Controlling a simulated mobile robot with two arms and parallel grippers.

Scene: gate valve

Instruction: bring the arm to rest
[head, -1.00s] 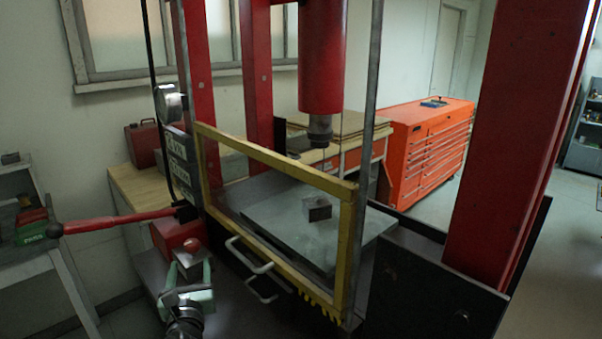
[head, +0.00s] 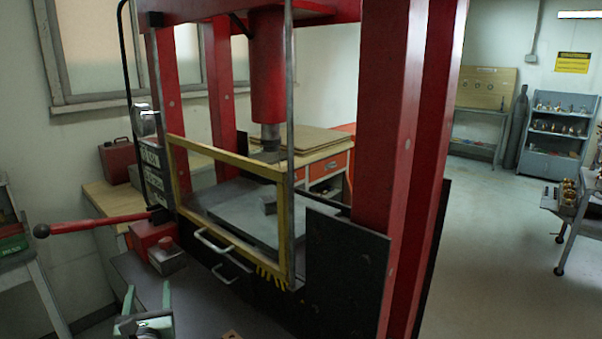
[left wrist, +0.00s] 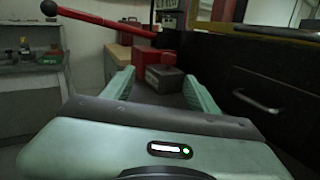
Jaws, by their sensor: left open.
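My left gripper (head: 147,293) is at the bottom left of the head view, its two pale green fingers apart with nothing held between them. In the left wrist view the open fingers (left wrist: 156,80) point towards a red pump body with a dark grey block (left wrist: 165,78), which stands beyond the fingertips. A gap to the block cannot be judged exactly. The red pump (head: 153,235) with its long red lever (head: 95,223) is at the left of the press in the head view. My right gripper is not in view.
A red press frame (head: 390,130) with a yellow-framed guard (head: 228,162) stands close in front. A steel table (head: 15,240) is at the left edge. Open floor (head: 500,240) lies to the right, before shelves (head: 560,130).

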